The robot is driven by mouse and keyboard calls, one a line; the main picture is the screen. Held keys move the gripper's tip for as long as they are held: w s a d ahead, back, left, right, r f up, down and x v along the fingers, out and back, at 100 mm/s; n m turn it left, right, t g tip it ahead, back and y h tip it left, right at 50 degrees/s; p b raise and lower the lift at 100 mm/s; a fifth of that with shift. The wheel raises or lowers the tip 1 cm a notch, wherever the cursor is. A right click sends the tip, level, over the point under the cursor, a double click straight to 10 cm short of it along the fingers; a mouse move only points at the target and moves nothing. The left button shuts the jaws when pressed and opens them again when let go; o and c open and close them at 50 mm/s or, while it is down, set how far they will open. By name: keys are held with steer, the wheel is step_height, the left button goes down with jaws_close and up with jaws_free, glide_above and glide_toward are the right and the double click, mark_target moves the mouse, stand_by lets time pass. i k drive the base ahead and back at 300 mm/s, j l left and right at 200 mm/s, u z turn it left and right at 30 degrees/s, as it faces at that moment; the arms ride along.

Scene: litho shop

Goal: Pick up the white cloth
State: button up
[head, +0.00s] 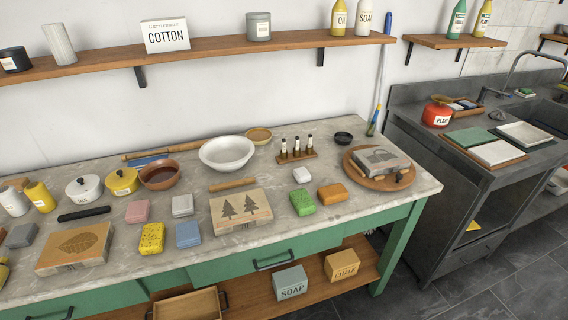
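A small white folded-looking stack (182,206) lies on the worktop, between a pink block (138,211) and the wooden block with trees (241,211); it looks like a folded cloth. A smaller white piece (302,175) lies farther right, behind the green sponge (302,202). I cannot tell for sure which of the two is cloth. Flat white pieces also lie on the right counter, one beside a green piece (498,152) and one farther back (525,134); their material is unclear. My gripper is not in view.
The marble-look worktop (330,232) is crowded. A blue block (188,234) and a yellow sponge (152,239) lie in front of the white stack. A brown bowl (160,175) and a white bowl (227,153) stand behind. A shelf (215,47) runs along the wall above.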

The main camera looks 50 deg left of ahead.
mark_target(182, 205)
steer(key=i+u, duration=0.2)
steer(key=u, duration=0.25)
steer(key=i+u, duration=0.2)
steer(key=u, duration=0.2)
steer(key=l+u, duration=0.1)
steer(key=u, duration=0.6)
steer(key=k+j+u, duration=0.3)
steer(key=j, duration=0.2)
